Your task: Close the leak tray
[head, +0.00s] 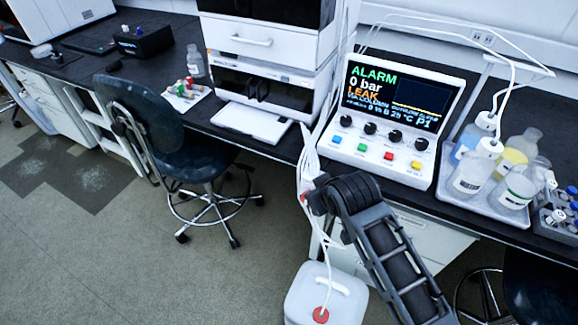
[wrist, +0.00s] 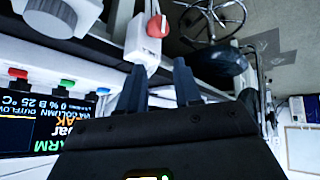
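The leak tray (head: 252,122) is a flat white tray. It sticks out from the bottom of the white instrument stack (head: 265,75) over the dark bench in the head view. My gripper (head: 312,196) is to the right of the tray and nearer the camera, in front of the bench edge and apart from the tray. In the wrist view my gripper (wrist: 160,86) has two dark fingers spread apart with nothing held between them. My arm hides part of the gripper in the head view. I cannot surely pick out the tray in the wrist view.
A control panel (head: 390,120) reads ALARM, 0 bar, LEAK. A white fitting with a red knob (wrist: 157,27) is near my fingers. White tubes run to a canister (head: 325,297) below. A bottle tray (head: 500,205) stands right; a chair (head: 150,120) stands left.

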